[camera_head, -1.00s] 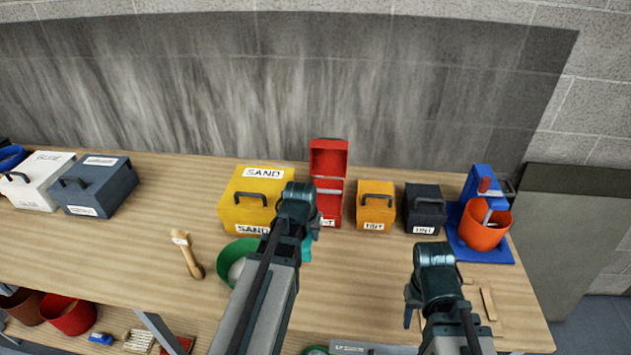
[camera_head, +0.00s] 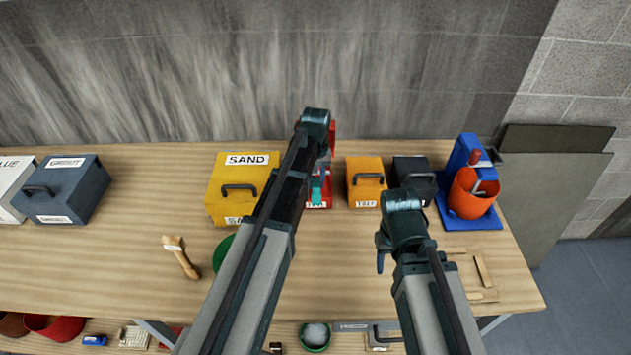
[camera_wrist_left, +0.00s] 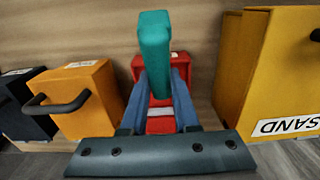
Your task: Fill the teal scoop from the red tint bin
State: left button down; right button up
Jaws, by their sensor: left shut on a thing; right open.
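The teal scoop (camera_wrist_left: 155,50) is held in my left gripper (camera_wrist_left: 155,95), whose blue fingers are shut on it in the left wrist view. A small part of the scoop (camera_head: 318,189) shows below the wrist in the head view. The red tint bin (camera_wrist_left: 147,65) lies behind the scoop and fingers in the left wrist view. In the head view my left arm hides most of the red bin (camera_head: 326,204). I cannot tell whether the scoop is inside the bin or above it, or what it contains. My right gripper (camera_head: 385,258) is open and empty over the front of the table.
A yellow sand box (camera_head: 232,208) stands left of the red bin. An orange tint bin (camera_head: 365,192) and a dark bin (camera_head: 412,170) stand right. A green bowl (camera_head: 221,252) is partly behind my left arm. A brush (camera_head: 182,260) lies left of it.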

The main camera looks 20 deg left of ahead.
pick_arm(q)
jog(key=shift+w+a+f+g+b, duration=0.1)
jog(key=shift+w+f+g+b, duration=0.3)
jog(key=shift+f, duration=0.25)
jog(key=shift+s+f+b, duration=0.2)
jog(key=shift+f+b, duration=0.1)
jog(key=shift+f, duration=0.05)
jog(key=shift+w+a+f+t+b, duration=0.2)
jog(key=shift+w+f+t+b, duration=0.1)
jog(key=shift+w+f+b, duration=0.6)
pick_arm(e)
jog(key=shift+f+b, duration=0.65)
jog(key=shift+f, duration=1.9)
pick_arm(q)
jog(key=s+t, duration=0.2)
jog(key=s+d+t+y, duration=0.1)
jog(key=s+t, duration=0.1)
pick_arm(e)
jog(key=shift+f, duration=0.1)
pick_arm(q)
jog(key=shift+r, duration=0.1)
